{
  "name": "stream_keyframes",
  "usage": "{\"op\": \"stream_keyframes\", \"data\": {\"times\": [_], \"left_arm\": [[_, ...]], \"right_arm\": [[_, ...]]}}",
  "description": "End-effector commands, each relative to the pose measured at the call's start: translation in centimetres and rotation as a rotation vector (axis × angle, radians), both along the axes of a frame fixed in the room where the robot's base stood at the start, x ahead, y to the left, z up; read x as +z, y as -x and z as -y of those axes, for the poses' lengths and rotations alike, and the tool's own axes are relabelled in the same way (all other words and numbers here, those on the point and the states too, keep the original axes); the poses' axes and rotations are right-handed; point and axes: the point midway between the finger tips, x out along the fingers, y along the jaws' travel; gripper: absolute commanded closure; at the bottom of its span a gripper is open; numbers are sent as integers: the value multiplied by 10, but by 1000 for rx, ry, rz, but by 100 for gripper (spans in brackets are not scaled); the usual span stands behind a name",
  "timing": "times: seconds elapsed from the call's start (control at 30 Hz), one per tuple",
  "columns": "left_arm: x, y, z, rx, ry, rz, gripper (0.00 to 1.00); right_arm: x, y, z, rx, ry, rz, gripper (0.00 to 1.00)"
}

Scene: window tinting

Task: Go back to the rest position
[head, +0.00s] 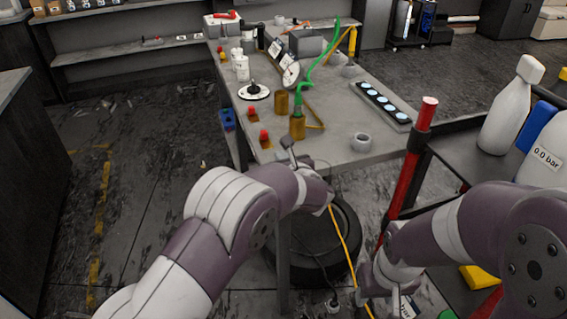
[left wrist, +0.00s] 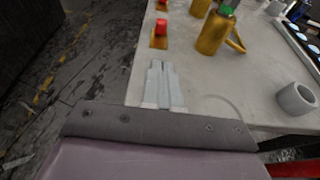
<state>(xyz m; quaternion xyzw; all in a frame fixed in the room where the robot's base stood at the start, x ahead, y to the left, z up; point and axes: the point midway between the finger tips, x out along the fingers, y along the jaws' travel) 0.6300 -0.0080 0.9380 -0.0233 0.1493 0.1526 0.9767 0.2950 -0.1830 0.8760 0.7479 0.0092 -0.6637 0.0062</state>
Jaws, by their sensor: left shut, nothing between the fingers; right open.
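My left gripper (head: 288,147) reaches to the near edge of the grey workbench (head: 338,150). In the left wrist view its two grey fingers (left wrist: 164,78) are together with nothing between them, pointing toward the bench top. The fingers look close to the bench edge; I cannot tell whether they touch it. My right gripper (head: 362,285) is low at the bottom right of the head view, beside a yellow hose (head: 343,240). It is open, partly hidden by my right arm.
The bench holds red buttons (head: 265,139), a brass fitting (head: 298,127) with a green hose, and a grey ring (head: 361,142). A black tire (head: 335,235) lies below. A red post (head: 408,165) and a cart with white bottles (head: 510,105) stand at right. The left floor is open.

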Motion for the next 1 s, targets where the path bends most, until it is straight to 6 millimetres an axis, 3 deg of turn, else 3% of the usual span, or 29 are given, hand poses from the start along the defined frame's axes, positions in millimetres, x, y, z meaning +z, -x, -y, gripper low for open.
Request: {"op": "stream_keyframes", "data": {"times": [0.17,0.57,0.67,0.77,0.83,0.87,0.93,1.0], "left_arm": [[3,10,3,-1,-1,0,100],[3,10,3,-2,-1,-1,100],[15,8,-3,-67,-90,-40,100],[44,12,-22,-323,-422,-180,100],[60,33,-44,-621,-792,-320,100],[64,48,-55,-768,-966,-379,100],[66,99,-85,-1149,-1364,-492,100],[62,162,-116,-1541,-1694,-545,100]], "right_arm": [[-1,0,0,0,0,0,50],[-1,0,0,0,0,0,50],[8,0,0,0,0,0,50],[30,0,0,0,0,0,50],[51,0,0,0,0,0,50],[59,0,0,0,0,0,50],[78,0,0,0,0,0,50],[92,0,0,0,0,1,50]]}}
